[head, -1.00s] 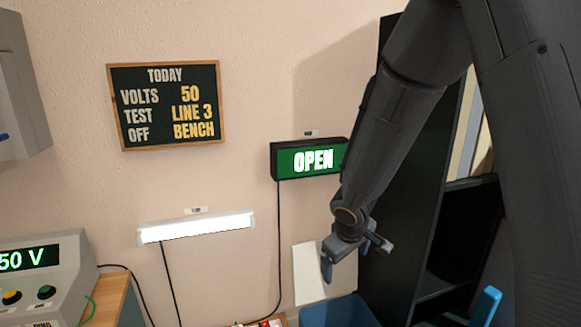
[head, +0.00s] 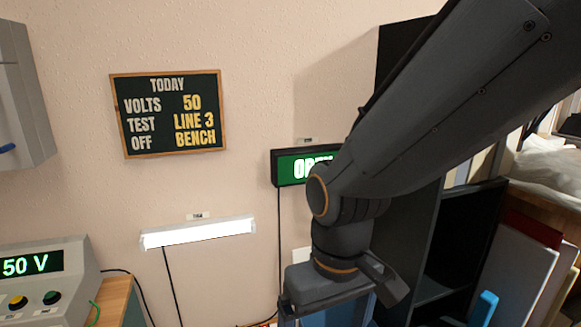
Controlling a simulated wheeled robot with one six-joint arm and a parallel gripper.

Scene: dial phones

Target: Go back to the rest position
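My gripper (head: 328,318) is at the lower middle of the head view, pointing down, with my arm reaching in from the upper right. Its fingers run past the bottom edge of the picture, so their tips are not fully seen. Blue shows between and behind the fingers, and I cannot tell whether anything is held. My arm covers the right part of the green lit OPEN sign (head: 291,168) on the wall.
A grey voltage box (head: 50,275) reading 50 V stands on a wooden surface at lower left. A lit tube lamp (head: 198,233) and a TODAY board (head: 168,113) are on the wall. A black shelf (head: 470,235) with leaning panels (head: 515,275) stands at right.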

